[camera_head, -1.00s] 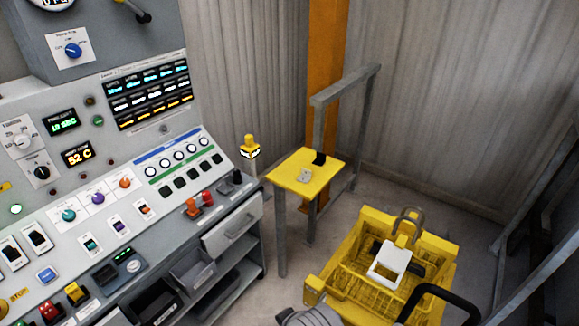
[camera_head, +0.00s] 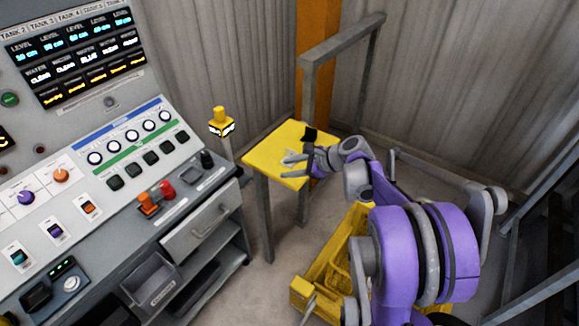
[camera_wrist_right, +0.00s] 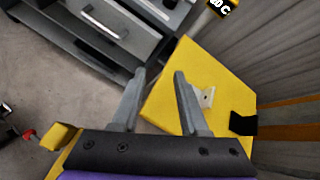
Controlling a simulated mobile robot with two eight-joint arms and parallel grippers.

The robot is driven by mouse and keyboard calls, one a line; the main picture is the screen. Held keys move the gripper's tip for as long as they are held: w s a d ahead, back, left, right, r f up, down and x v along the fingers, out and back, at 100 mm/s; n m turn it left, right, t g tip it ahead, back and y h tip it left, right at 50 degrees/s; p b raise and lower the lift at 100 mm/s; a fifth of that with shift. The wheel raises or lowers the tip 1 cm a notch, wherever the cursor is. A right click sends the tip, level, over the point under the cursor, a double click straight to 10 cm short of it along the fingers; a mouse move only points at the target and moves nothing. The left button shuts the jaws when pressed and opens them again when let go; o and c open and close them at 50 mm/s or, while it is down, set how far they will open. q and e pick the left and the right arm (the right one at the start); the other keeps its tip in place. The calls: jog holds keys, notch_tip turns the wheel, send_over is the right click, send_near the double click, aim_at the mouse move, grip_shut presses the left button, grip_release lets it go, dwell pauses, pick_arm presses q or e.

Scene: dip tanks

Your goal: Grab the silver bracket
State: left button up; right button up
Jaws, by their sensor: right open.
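The silver bracket (camera_head: 291,156) lies on the yellow tabletop (camera_head: 262,155) of a small stand. In the right wrist view the bracket (camera_wrist_right: 208,97) lies just outside the right-hand finger, not between the fingers. My right gripper (camera_head: 286,168) is open and empty, at the tabletop close to the bracket. In the wrist view its fingertips (camera_wrist_right: 160,73) straddle the tabletop's left edge. The fingers partly cover the bracket in the head view. My left gripper is not in view.
A black block (camera_head: 310,135) sits on the tabletop beside the bracket; it also shows in the wrist view (camera_wrist_right: 243,123). A control console with a drawer (camera_head: 200,220) stands left. A yellow crate (camera_head: 312,282) is partly hidden by my arm. A grey rail frame (camera_head: 345,50) stands behind.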

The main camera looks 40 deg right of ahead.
aim_at(292, 152)
jog(key=w+d+f+m+t+b, duration=0.1)
jog(key=d+m, duration=0.2)
jog(key=d, duration=0.3)
jog(key=w+d+f+m+t, duration=0.1)
jog(key=d+m+t, duration=0.15)
jog(key=d, duration=0.35)
jog(key=shift+m+g, duration=0.25)
jog(key=shift+g, duration=0.1)
jog(key=x, duration=0.4)
jog(key=shift+w+b, duration=0.15)
jog(key=shift+b, duration=0.15)
jog(key=shift+f+x, duration=0.15)
jog(key=shift+x, duration=1.25)
jog(key=shift+f+x, duration=0.15)
jog(key=shift+x, duration=1.2)
jog(key=shift+s+a, duration=0.1)
jog(key=shift+s, duration=0.15)
grip_shut()
